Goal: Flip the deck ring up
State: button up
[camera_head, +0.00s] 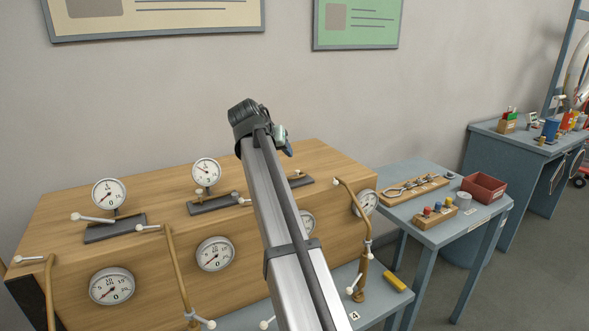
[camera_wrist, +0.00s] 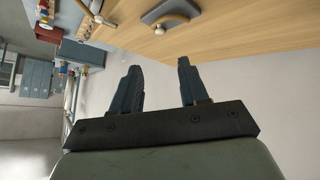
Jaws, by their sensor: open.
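The deck is the wooden top (camera_head: 312,154) of a long box. On its right part a dark grey plate (camera_head: 301,181) is partly hidden behind my arm. In the wrist view a grey plate (camera_wrist: 157,15) bears a rounded tan piece (camera_wrist: 170,24), which may be the deck ring lying low; its full shape is unclear. My gripper (camera_head: 284,142) is above the deck's back part, apart from the plate. In the wrist view its two dark fingers (camera_wrist: 158,68) are spread with nothing between them.
Two gauges (camera_head: 109,193) (camera_head: 206,172) stand on other plates to the left. Bent brass pipes with white-tipped levers (camera_head: 354,205) rise along the box front. A blue-grey side table (camera_head: 415,233) holds a red bin (camera_head: 483,188) and tools. The wall stands behind.

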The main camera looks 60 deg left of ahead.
jog(key=shift+m, duration=0.4)
jog(key=x, duration=1.3)
jog(key=shift+w+a+f, duration=0.2)
jog(key=shift+f, duration=0.1)
jog(key=shift+c, duration=0.3)
grip_shut()
